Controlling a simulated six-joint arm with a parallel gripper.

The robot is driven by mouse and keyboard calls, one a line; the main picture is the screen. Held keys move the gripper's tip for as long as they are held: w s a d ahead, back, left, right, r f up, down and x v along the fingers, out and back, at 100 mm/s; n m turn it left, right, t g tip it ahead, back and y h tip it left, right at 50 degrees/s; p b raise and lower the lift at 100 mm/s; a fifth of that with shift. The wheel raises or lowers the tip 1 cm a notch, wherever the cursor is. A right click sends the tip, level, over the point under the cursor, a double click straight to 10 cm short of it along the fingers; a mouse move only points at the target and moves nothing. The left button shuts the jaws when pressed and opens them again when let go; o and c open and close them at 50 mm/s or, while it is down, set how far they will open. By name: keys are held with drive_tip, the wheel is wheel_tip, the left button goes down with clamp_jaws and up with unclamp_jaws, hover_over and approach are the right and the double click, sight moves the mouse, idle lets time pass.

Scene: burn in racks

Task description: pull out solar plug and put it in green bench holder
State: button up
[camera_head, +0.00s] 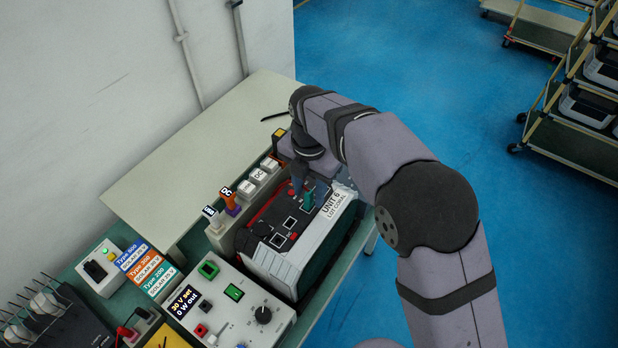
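A unit labelled "UNIT 6" (285,262) stands on the bench with its dark, red-trimmed face up. A green plug (308,199) stands upright at that face, near the label; I take it to be the solar plug. My gripper (306,184) is over the far end of the unit, right at the green plug. The fingers are small and partly hidden by the wrist, so I cannot tell whether they are closed on the plug. Which is the bench holder is unclear.
A rail with labelled holders (258,175) and a purple-orange plug (232,208) runs behind the unit. The pale far tabletop (160,180) is mostly clear.

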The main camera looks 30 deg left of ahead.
drive_tip(key=shift+f+p, duration=0.3)
drive_tip(key=shift+f, duration=0.85)
clamp_jaws()
